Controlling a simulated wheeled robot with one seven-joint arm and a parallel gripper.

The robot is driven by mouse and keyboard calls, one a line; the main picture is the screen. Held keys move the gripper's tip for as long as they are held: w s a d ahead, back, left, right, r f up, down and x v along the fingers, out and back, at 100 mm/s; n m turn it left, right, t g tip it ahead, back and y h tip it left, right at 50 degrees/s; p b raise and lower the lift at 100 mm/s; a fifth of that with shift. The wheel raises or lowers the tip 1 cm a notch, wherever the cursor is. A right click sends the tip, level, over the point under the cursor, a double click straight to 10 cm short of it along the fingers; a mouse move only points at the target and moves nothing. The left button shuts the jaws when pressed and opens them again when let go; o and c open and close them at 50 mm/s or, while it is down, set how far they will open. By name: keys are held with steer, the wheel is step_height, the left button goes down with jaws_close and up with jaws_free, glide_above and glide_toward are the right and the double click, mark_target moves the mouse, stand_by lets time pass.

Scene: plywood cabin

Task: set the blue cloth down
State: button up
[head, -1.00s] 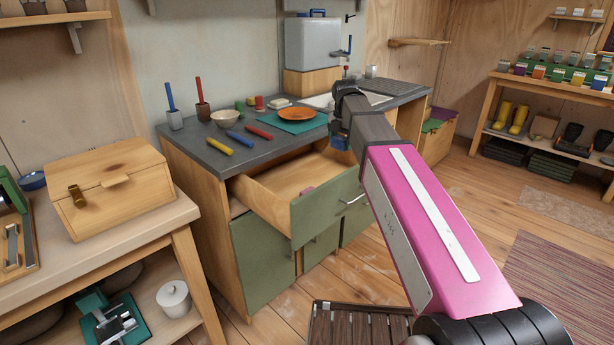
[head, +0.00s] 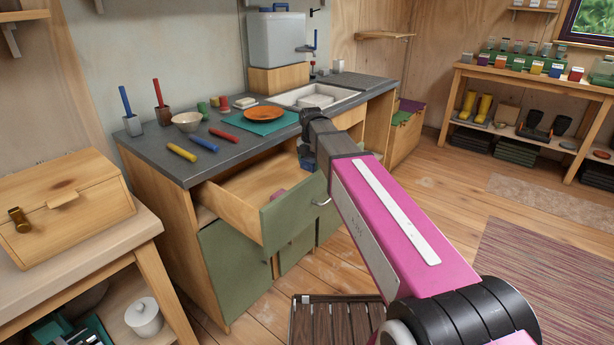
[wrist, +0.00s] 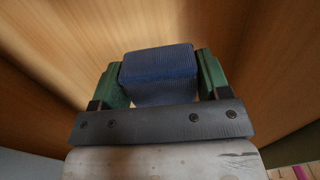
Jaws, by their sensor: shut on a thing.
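My gripper (wrist: 160,78) is shut on a folded blue cloth (wrist: 158,72), which sits between the two green fingers in the wrist view. Blurred bare wood surrounds it there; I cannot tell whether the cloth touches the wood. In the head view my gripper (head: 306,160) points down at the right end of an open drawer (head: 225,211) under the grey counter. Only a small bit of blue shows there, and my arm hides most of the gripper. A small pinkish thing (head: 279,194) lies inside the drawer near its front.
The counter (head: 240,152) holds an orange plate (head: 263,115) on a teal mat (head: 245,126), a bowl (head: 187,121) and coloured sticks. The drawer's green front (head: 293,211) juts out below my gripper. A slatted wooden thing (head: 335,322) stands on the floor in front.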

mark_target(311, 159)
steer(key=shift+f, duration=2.6)
steer(key=o, duration=1)
steer(key=shift+f, duration=0.1)
step_height(311, 159, up, 12)
steer(key=shift+r, duration=0.15)
